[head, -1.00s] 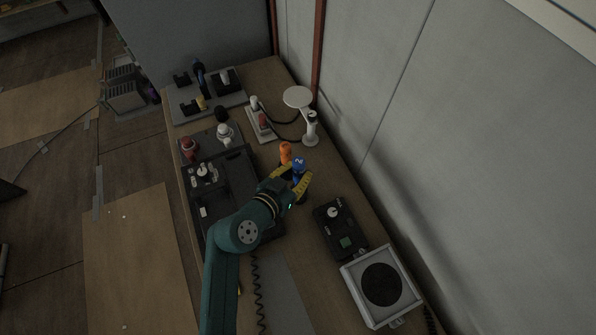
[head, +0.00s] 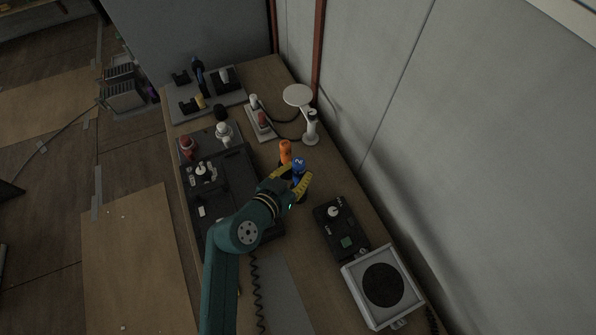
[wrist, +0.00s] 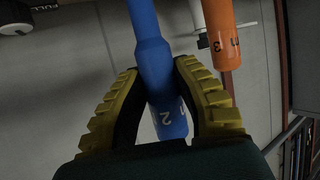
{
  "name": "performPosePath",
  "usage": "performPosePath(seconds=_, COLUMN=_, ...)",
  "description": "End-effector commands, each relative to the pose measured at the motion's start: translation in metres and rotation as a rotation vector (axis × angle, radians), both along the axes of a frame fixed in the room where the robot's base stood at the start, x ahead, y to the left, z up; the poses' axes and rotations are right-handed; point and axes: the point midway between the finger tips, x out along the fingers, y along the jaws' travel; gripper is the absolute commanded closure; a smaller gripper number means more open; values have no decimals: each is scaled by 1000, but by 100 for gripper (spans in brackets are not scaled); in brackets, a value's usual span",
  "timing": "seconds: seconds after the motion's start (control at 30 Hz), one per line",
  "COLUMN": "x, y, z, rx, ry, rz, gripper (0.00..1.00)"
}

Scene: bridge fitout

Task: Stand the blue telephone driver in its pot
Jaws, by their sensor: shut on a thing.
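The blue telephone driver (head: 299,165), marked 2, is in my gripper (head: 295,184) over the wooden bench. In the wrist view the blue driver (wrist: 154,60) runs between the two yellow-ribbed fingers of my gripper (wrist: 160,95), which are shut on its handle. An orange driver (head: 285,152), marked 3, stands upright just beyond my gripper. It also shows in the wrist view (wrist: 221,35), to the right of the blue one and apart from it. I cannot make out a pot for the blue driver; my gripper covers the area below it.
A black control box (head: 341,230) and a white-framed speaker box (head: 383,285) stand at the near right. A white round-topped lamp (head: 298,95) stands behind. A dark console (head: 235,180) lies left of my gripper. The grey wall bounds the right side.

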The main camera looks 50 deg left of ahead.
Motion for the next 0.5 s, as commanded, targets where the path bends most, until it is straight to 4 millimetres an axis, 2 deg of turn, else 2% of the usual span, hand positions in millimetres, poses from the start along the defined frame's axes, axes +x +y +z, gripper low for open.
performPosePath(seconds=0.5, x=0, y=0, z=-16, rx=1, ry=-2, rz=0, gripper=100)
